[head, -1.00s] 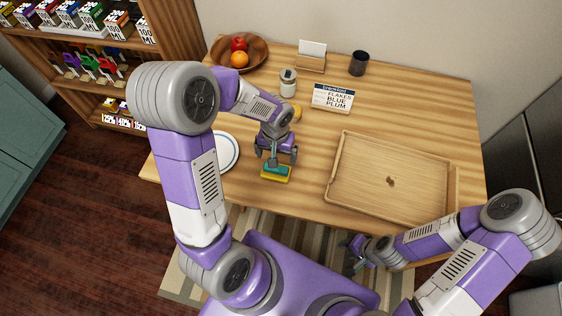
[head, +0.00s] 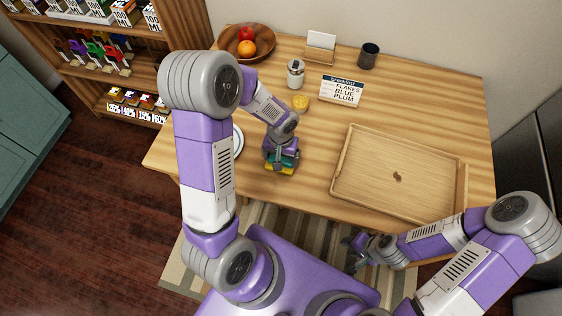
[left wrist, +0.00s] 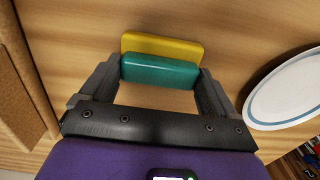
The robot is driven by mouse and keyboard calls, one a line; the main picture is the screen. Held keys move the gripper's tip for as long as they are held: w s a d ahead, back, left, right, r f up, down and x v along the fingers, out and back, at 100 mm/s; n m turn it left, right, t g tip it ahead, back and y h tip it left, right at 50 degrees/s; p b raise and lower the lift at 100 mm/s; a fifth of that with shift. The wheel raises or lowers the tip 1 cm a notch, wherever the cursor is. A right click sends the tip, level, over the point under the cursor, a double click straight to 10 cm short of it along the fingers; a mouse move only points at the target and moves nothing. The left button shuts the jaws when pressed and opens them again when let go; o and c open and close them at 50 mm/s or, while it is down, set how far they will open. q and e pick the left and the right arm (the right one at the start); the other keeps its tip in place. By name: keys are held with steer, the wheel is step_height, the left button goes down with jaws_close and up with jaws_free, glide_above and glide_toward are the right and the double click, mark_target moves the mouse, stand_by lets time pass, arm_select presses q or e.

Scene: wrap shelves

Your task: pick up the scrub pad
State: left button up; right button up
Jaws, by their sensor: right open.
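The scrub pad (head: 281,171), teal on one side and yellow on the other, lies on the wooden table near its front edge. It also shows in the left wrist view (left wrist: 160,72). My left gripper (head: 281,163) is right over the pad and partly hides it in the head view. In the left wrist view the left gripper (left wrist: 160,80) has its fingers apart, one at each end of the pad; I cannot tell whether they touch it. My right gripper (head: 356,250) is open and empty, low by the table's front edge.
A white plate with a blue rim (left wrist: 290,92) lies beside the pad, partly behind my left arm. A wooden tray (head: 398,178) takes up the right side. A fruit bowl (head: 262,52), a jar (head: 295,74), a small sign (head: 340,90) and a dark cup (head: 368,56) stand at the back.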

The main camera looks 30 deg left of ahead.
arm_select(q)
steer(key=shift+r, duration=0.1)
steer(key=shift+c, duration=0.2)
step_height(320, 180, up, 10)
steer(key=p, duration=0.3)
